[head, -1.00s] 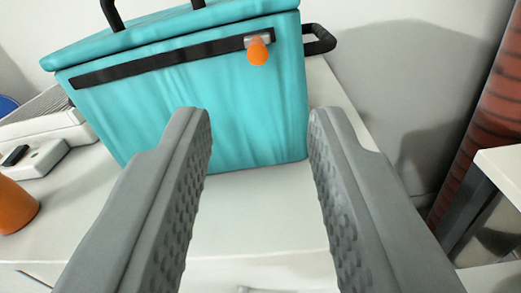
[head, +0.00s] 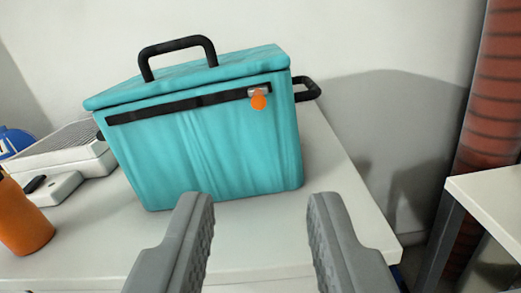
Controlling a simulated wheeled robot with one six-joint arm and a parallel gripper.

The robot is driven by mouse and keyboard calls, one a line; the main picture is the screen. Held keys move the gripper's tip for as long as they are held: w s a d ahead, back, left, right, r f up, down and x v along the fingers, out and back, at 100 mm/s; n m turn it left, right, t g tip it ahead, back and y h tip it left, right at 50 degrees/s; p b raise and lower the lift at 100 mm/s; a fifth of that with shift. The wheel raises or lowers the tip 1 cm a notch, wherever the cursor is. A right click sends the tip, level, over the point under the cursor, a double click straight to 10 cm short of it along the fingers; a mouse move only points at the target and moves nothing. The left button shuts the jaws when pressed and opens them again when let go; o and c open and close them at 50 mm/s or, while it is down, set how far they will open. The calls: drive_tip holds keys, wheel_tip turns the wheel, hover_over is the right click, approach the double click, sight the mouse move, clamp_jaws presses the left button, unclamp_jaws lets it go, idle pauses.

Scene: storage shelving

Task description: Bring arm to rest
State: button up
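My gripper (head: 258,205) is open, with its two grey fingers apart and nothing between them. It is in front of a white cabinet top (head: 345,205) on which a teal cooler box (head: 215,150) stands. The cooler has a black top handle, a black strap and an orange tag.
At the left are an orange cylinder (head: 24,220), a white device (head: 58,189), a grey-white box (head: 65,150) and a blue object (head: 14,140). At the right are a red ribbed column (head: 492,90) and another white surface (head: 490,188). A bare wall is behind.

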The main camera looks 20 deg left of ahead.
drive_tip(key=s+a+r+m+t+h, duration=0.1)
drive_tip(key=s+a+r+h, duration=0.25)
drive_tip(key=a+r, duration=0.4)
drive_tip(key=s+a+r+t+h, duration=0.1)
drive_tip(key=s+a+r+h, duration=0.25)
drive_tip(key=r, duration=0.75)
drive_tip(key=s+a+r, duration=0.1)
drive_tip(key=s+a, duration=0.2)
drive_tip(key=s, duration=0.3)
drive_tip(key=s+a+r+g, duration=0.1)
drive_tip(key=s+a, duration=0.3)
drive_tip(key=s, duration=0.3)
drive_tip(key=s+a+r+y, duration=0.1)
drive_tip(key=s+a+r, duration=0.1)
drive_tip(key=s+a, duration=0.2)
drive_tip(key=s, duration=0.3)
drive_tip(key=shift+s+m+g, duration=0.2)
drive_tip(key=shift+m+g, duration=0.1)
drive_tip(key=shift+r, duration=0.1)
idle(0.6)
